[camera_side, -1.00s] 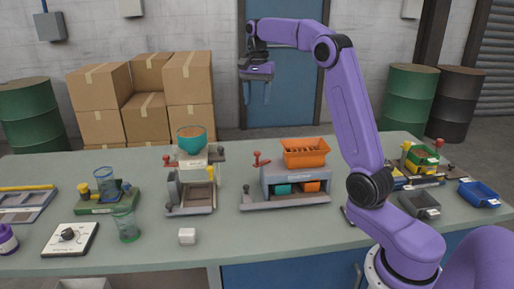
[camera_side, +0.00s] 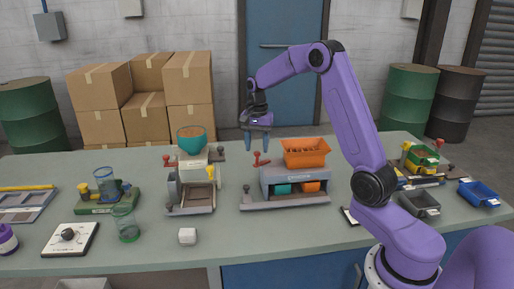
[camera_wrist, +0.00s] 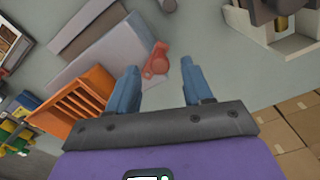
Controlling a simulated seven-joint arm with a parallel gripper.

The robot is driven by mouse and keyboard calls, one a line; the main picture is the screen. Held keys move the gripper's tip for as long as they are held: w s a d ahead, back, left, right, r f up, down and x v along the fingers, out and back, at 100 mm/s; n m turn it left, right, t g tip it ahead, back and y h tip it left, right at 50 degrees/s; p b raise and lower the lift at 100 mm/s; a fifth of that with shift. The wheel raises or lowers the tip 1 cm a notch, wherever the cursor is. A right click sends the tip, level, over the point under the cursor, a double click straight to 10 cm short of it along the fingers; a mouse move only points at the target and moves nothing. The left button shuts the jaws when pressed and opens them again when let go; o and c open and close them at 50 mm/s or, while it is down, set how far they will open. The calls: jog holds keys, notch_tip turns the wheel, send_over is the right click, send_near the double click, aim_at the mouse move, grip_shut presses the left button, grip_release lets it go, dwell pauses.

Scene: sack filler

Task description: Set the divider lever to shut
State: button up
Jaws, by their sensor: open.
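A red lever (camera_side: 259,160) stands at the left end of the grey machine (camera_side: 265,181) with the orange hopper (camera_side: 305,153). I take it to be the divider lever; its setting is not clear. In the wrist view the red lever (camera_wrist: 156,59) shows between and just beyond my fingertips, with the orange hopper (camera_wrist: 75,103) to the left. My gripper (camera_side: 257,147) points down with its blue fingers apart and empty. In the side view it hangs just above the lever, seemingly not touching it. In the wrist view my gripper (camera_wrist: 160,70) has a wide gap.
A filler with a teal bowl (camera_side: 192,142) stands left of the grey machine and has its own red handle (camera_side: 169,161). The green table (camera_side: 270,240) is clear in front of the grey machine.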

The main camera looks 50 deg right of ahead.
jog(key=shift+f, duration=0.65)
grip_shut()
jog(key=shift+s, duration=0.1)
jog(key=s+n, duration=0.1)
jog(key=n, duration=0.2)
jog(key=s+n, duration=0.1)
jog(key=n, duration=0.2)
jog(key=s+n, duration=0.1)
jog(key=n, duration=0.2)
jog(key=shift+s+d, duration=0.2)
jog(key=shift+d, duration=0.1)
jog(key=shift+s+d+n, duration=0.2)
jog(key=shift+n, duration=0.5)
jog(key=shift+s+d+n, duration=0.15)
jog(key=shift+s+n, duration=0.05)
jog(key=shift+n, duration=0.5)
